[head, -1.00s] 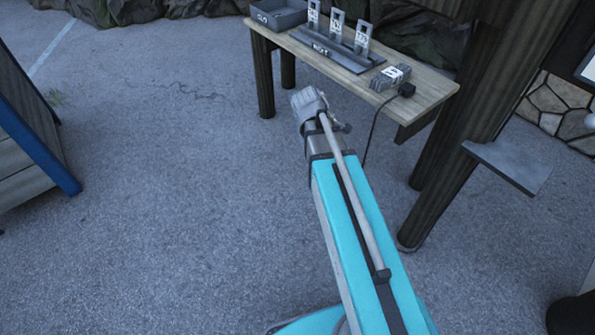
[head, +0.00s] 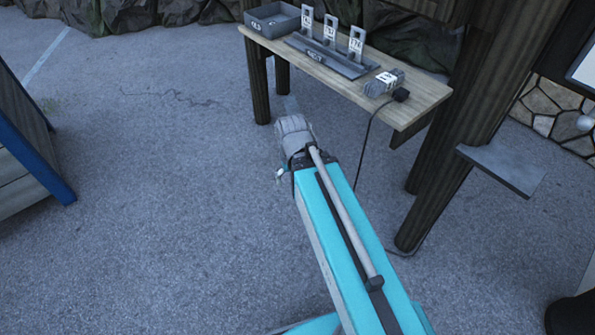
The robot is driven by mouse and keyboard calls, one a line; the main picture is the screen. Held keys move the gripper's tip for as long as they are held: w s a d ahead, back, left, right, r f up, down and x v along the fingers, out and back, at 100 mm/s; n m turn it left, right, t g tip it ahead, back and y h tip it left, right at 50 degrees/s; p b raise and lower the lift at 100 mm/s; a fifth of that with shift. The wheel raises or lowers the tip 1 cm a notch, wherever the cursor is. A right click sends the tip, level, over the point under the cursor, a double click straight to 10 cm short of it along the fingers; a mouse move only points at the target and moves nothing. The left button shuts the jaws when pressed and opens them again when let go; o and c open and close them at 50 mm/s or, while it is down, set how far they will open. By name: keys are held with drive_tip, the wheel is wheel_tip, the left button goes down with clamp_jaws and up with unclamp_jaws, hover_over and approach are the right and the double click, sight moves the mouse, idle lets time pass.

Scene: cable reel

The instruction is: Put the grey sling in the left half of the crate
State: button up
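A grey folded bundle with a white label (head: 384,82) lies on the right part of the wooden table; it looks like the grey sling. A grey open-topped box with white lettering (head: 258,27) stands at the table's back left and may be the crate; its inside is barely visible. My arm reaches up from the bottom of the head view, and its grey wrist end (head: 293,128) is in front of the table, apart from the bundle and the box. My gripper's fingers cannot be made out clearly, and nothing held is visible.
A dark rack with several upright labelled tags (head: 330,55) stands between box and bundle. A black plug with a cable (head: 401,95) lies beside the bundle, the cable hanging over the table edge (head: 425,107). Thick posts stand right.

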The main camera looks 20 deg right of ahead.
wheel_tip(320, 180, up, 8)
drive_tip(key=p, duration=0.8)
drive_tip(key=shift+r, duration=0.15)
drive_tip(key=shift+c, duration=0.3)
